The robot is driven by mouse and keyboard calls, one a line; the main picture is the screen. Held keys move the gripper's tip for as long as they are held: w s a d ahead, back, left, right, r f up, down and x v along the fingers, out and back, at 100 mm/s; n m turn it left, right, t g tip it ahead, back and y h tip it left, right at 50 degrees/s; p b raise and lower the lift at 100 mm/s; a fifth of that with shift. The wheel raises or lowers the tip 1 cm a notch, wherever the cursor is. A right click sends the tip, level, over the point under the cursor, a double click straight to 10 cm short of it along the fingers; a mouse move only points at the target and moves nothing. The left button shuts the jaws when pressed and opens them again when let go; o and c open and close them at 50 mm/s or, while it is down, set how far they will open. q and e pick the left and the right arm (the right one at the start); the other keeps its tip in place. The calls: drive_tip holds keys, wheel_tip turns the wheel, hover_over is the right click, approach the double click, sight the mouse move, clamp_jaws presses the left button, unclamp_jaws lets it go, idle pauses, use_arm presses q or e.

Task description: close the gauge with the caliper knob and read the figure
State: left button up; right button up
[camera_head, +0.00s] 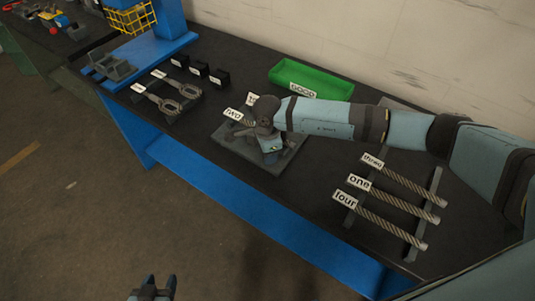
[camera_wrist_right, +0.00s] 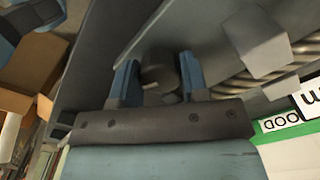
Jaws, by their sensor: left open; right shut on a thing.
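The gauge is a grey plate (camera_head: 281,163) near the table's front edge, with its upper parts mostly hidden by my right arm. A piece labelled "two" (camera_head: 233,114) lies at the gauge. In the right wrist view a twisted rope piece (camera_wrist_right: 304,54) crosses a grey block at the right. The dark round caliper knob (camera_wrist_right: 158,70) sits between the two blue fingers of my right gripper (camera_wrist_right: 157,82), which is shut on it. In the head view my right gripper (camera_head: 270,148) is over the gauge. My left gripper (camera_head: 151,291) is open and empty at the bottom edge, away from the table. No figure is readable.
Rope pieces labelled three (camera_head: 410,186), one (camera_head: 405,207) and four (camera_head: 390,228) lie across a rack at the right. A green tray (camera_head: 311,80) marked GOOD stands at the back. Chain-link pieces (camera_head: 168,97) and small black blocks (camera_head: 199,69) are at the left.

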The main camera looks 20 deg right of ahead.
drive_tip(key=shift+m, duration=0.6)
drive_tip(key=shift+b, duration=0.3)
drive_tip(key=o, duration=0.9)
drive_tip(key=shift+o, duration=0.2)
drive_tip(key=shift+r, duration=0.1)
wheel_tip(320, 180, up, 14)
drive_tip(key=b, duration=0.2)
